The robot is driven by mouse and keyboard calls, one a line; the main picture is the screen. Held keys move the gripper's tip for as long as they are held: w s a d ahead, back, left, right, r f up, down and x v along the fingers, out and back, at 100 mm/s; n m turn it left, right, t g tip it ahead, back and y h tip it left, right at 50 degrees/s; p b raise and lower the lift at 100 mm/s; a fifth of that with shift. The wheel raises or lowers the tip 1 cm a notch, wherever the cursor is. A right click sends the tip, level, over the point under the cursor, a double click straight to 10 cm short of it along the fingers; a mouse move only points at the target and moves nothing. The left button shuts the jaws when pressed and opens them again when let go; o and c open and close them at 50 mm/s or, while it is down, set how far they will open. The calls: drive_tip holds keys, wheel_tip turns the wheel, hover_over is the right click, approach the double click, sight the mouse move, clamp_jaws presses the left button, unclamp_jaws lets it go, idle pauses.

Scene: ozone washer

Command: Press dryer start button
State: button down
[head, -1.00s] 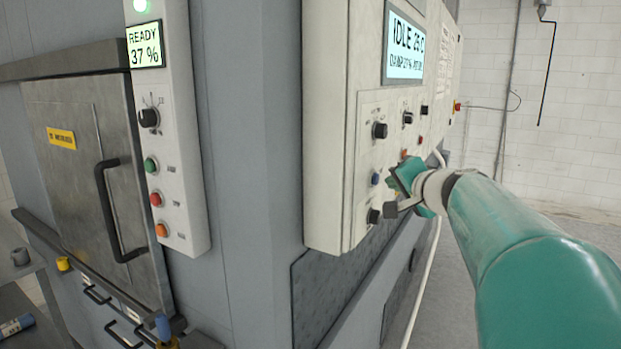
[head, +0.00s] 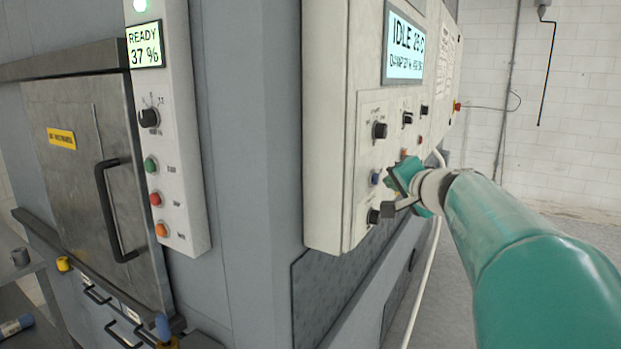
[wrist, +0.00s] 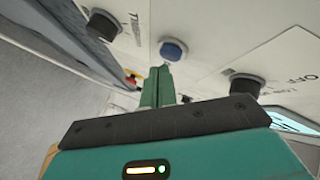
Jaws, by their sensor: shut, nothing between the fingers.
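The control panel (head: 361,150) with an "IDLE 25 C" display (head: 405,50) is right of centre in the head view. A round blue button (head: 375,179) sits low on it; the blue button also shows in the wrist view (wrist: 173,50). My gripper (head: 394,181) is just in front of the panel, beside the blue button. In the wrist view my gripper's green fingers (wrist: 158,68) are shut together and empty. Their tips lie just below the blue button in the picture, very close to it. I cannot tell whether they touch it.
Dark knobs flank the blue button in the wrist view, one at left (wrist: 104,24) and one at right (wrist: 246,84). A second panel (head: 178,100) reading "READY 37 %" has a knob and green, red and orange buttons. A metal door (head: 75,150) stands at left. Open floor (head: 560,245) lies at right.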

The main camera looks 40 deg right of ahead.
drive_tip(key=shift+w+a, duration=0.3)
drive_tip(key=shift+w, duration=0.35)
idle(0.8)
idle(0.3)
drive_tip(key=shift+s+d, duration=0.4)
drive_tip(key=shift+s, duration=0.45)
drive_tip(key=s, duration=0.1)
drive_tip(key=s+d, duration=0.1)
drive_tip(key=s, duration=0.1)
drive_tip(key=s+d, duration=0.1)
drive_tip(key=shift+s, duration=0.3)
idle(0.7)
